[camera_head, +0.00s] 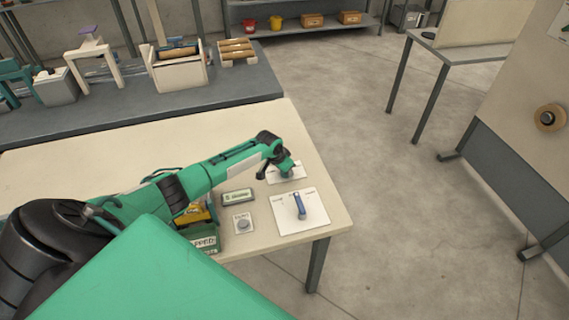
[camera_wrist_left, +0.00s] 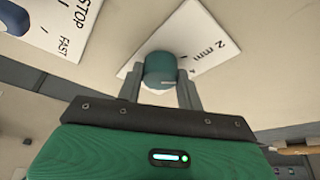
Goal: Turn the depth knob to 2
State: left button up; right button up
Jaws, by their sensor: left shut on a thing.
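The depth knob (camera_wrist_left: 160,66) is a teal round knob on a white plate (camera_wrist_left: 197,28) marked "2 mm" with tick marks. My left gripper (camera_wrist_left: 160,88) has one finger on each side of the knob and is shut on it. In the head view the left gripper (camera_head: 279,164) is over the small white plate (camera_head: 292,178) near the table's right edge, and my wrist hides much of the knob there. Which mark the knob points to cannot be told. My right gripper is not in view.
Beside it lies a white plate (camera_head: 311,218) with a blue lever (camera_head: 300,205); its STOP and FAST marks (camera_wrist_left: 72,25) show in the wrist view. A grey button box (camera_head: 243,223) and a green-grey display box (camera_head: 238,196) stand left of the lever.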

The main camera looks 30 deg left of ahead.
pick_arm(q)
jog(key=shift+n+y+p, duration=0.6)
jog(key=shift+n+p, duration=0.45)
jog(key=shift+n, duration=0.45)
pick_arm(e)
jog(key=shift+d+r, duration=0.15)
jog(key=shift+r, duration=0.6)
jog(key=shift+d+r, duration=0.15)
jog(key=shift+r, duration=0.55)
pick_arm(q)
jog(key=o, duration=1)
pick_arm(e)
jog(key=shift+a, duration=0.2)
pick_arm(q)
jog(key=shift+s+r, duration=0.15)
jog(key=shift+r, duration=0.35)
jog(key=b+v, duration=0.2)
jog(key=v, duration=1)
jog(key=shift+r, duration=0.35)
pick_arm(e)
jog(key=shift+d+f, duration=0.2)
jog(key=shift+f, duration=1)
